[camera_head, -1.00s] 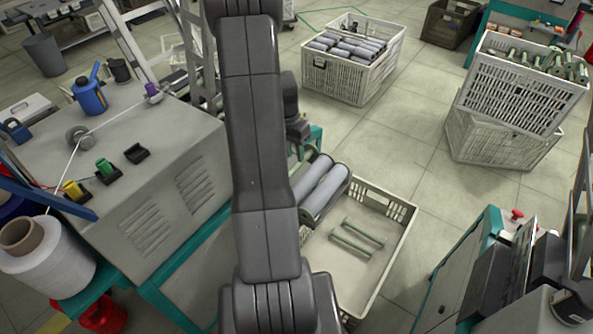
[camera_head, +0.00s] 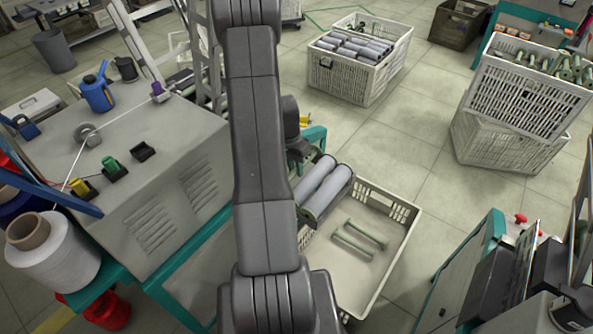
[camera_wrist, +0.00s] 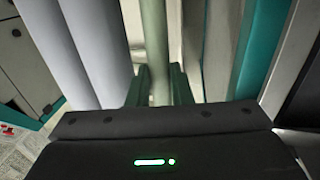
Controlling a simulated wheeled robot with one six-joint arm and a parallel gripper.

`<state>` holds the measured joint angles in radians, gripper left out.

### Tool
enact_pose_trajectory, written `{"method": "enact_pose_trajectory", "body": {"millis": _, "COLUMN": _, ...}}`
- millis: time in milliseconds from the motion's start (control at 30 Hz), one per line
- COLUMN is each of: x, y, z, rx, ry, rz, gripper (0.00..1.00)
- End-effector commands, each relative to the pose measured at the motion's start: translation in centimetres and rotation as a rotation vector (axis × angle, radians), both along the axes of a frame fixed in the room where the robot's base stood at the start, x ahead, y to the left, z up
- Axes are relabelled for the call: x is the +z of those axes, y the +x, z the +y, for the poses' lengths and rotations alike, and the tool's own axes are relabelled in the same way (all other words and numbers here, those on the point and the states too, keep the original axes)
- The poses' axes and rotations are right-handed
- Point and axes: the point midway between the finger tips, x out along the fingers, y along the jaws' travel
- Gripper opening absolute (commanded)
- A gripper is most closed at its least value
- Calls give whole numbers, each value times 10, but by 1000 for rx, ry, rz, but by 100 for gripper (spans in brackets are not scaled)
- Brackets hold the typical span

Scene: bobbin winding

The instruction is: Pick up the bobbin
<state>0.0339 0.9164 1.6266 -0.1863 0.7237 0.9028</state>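In the wrist view a pale green rod (camera_wrist: 155,40), which looks like a bobbin shaft, runs down between the green finger-like parts of my gripper (camera_wrist: 160,88). I cannot tell whether they touch it. Two white wound bobbins (camera_wrist: 82,50) stand to its left in that view. In the head view my arm hides the gripper. Two wound bobbins (camera_head: 323,190) lie side by side in a holder right of my arm. Two thin green empty bobbins (camera_head: 358,240) lie in the pale crate (camera_head: 398,247) below it.
A grey machine cabinet (camera_head: 180,150) with a yarn cone (camera_head: 52,255) stands at left. A crate of wound bobbins (camera_head: 350,80) stands on the floor behind. Stacked crates (camera_head: 520,105) stand at right. A teal-edged machine (camera_head: 480,270) is at lower right. Floor between them is clear.

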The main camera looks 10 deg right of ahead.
Motion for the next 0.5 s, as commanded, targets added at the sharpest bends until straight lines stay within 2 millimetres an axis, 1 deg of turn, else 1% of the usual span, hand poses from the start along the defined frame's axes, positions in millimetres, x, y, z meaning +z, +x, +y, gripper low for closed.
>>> {"method": "enact_pose_trajectory", "body": {"millis": 33, "x": 0, "y": 0, "z": 0, "rx": 0, "ry": 0, "rz": 0, "gripper": 7}}
{"method": "enact_pose_trajectory", "body": {"millis": 67, "x": 0, "y": 0, "z": 0, "rx": 0, "ry": 0, "rz": 0, "gripper": 1}}
{"method": "enact_pose_trajectory", "body": {"millis": 100, "x": 0, "y": 0, "z": 0, "rx": 0, "ry": 0, "rz": 0, "gripper": 0}}
{"method": "enact_pose_trajectory", "body": {"millis": 367, "x": 2, "y": 0, "z": 0, "rx": 0, "ry": 0, "rz": 0, "gripper": 0}}
{"method": "enact_pose_trajectory", "body": {"millis": 500, "x": 13, "y": 1, "z": 0, "rx": 0, "ry": -1, "rz": -4, "gripper": 0}}
